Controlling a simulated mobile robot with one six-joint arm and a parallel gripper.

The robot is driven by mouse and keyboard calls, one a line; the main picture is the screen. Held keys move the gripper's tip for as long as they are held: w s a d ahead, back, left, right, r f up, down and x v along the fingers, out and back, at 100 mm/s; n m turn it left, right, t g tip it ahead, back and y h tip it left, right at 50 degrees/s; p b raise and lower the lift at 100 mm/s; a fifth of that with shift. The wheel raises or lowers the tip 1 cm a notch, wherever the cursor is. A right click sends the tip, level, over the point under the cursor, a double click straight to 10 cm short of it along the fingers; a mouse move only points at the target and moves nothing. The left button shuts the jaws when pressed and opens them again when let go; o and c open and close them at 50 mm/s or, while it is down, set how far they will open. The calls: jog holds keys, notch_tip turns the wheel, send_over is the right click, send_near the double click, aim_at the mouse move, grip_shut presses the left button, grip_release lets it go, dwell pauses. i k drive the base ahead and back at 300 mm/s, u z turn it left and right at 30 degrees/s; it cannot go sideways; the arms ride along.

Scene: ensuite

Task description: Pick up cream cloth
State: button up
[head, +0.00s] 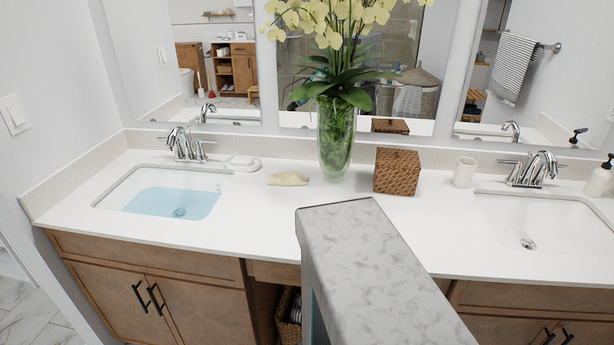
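My gripper is not in view.
The vase (335,140) of yellow orchids and a woven box (397,171) stand right of the cloth. A white soap dish (242,163) and the water-filled left sink (165,193) are left. Counter before the cloth is clear; the front middle edge is hidden.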

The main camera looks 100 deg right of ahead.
aim_at(292, 178)
jog(key=u, duration=0.2)
jog(key=k, duration=0.65)
jog(key=z, duration=1.55)
jog(key=i, duration=0.95)
jog(key=z, duration=0.15)
jog(key=k, duration=0.35)
